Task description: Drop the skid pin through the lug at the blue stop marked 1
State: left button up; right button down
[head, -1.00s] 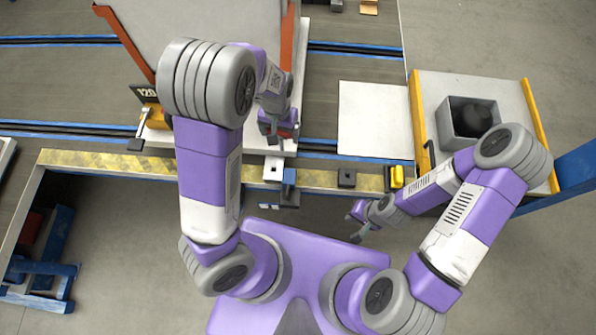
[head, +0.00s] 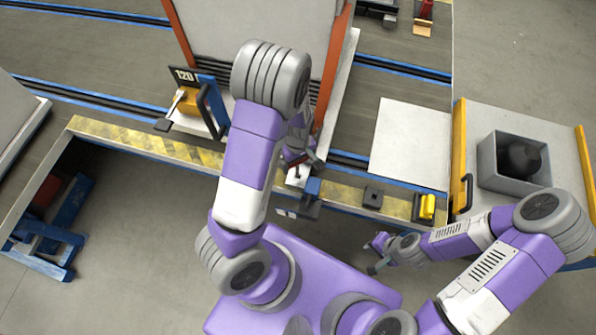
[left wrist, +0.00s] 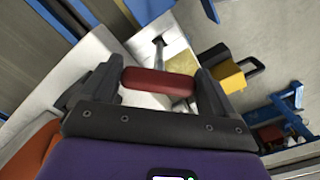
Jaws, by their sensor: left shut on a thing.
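My left gripper (head: 298,158) is low beside the near edge of the pale skid (head: 344,85), just above a white block (head: 298,178) at the striped edge. It is shut on a red-handled piece, apparently the skid pin (left wrist: 158,82), whose red grip lies across the jaws in the left wrist view. My right gripper (head: 375,255) is open and empty, below the striped edge.
A yellow block with a black handle stands by a "120" sign (head: 184,75) at the left. A black block (head: 373,197) and a yellow piece (head: 427,207) sit right along the striped edge. A grey bin (head: 490,160) holds a dark object. A white plate (head: 410,140) is bare.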

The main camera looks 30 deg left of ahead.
aim_at(298, 168)
pick_arm(q)
jog(key=shift+f+b, duration=0.85)
jog(key=shift+f, duration=1.6)
jog(key=shift+f, duration=0.2)
jog(key=o, duration=0.8)
jog(key=shift+o, duration=0.2)
jog(key=shift+r, duration=0.1)
